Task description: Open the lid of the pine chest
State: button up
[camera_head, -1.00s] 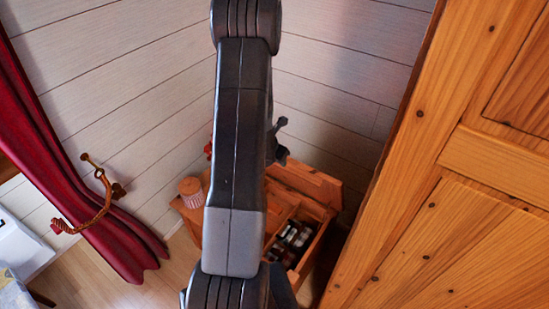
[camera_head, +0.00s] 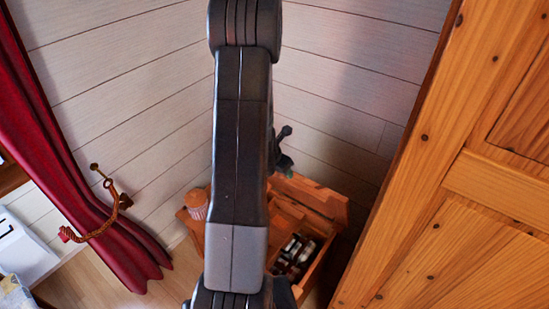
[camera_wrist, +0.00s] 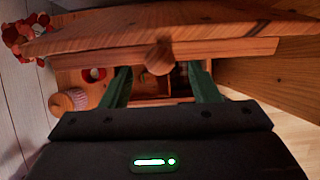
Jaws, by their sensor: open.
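The pine chest (camera_head: 322,262) stands in the corner, partly hidden behind my arm in the head view. Its lid (camera_head: 312,200) is raised at the back, and dark and pale items show inside the open compartment. In the wrist view the lid (camera_wrist: 200,30) spans the top as a tilted panel with a round wooden knob (camera_wrist: 159,60). My gripper (camera_wrist: 160,74) is open, its two green fingers apart below the lid, one on each side of the knob. No contact with the knob can be made out. In the head view my gripper is mostly hidden by the arm.
A striped jar (camera_head: 197,204) stands at the chest's left. Red flowers (camera_wrist: 24,36) are at the wrist view's left. The large wooden wardrobe (camera_head: 440,190) stands close on the right. A red curtain (camera_head: 70,180) hangs left; pale plank walls close the corner behind.

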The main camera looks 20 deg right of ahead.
jog(key=p+v, duration=0.1)
jog(key=v, duration=0.8)
jog(key=shift+r, duration=0.25)
jog(key=shift+s+a, duration=0.1)
jog(key=shift+a, duration=0.05)
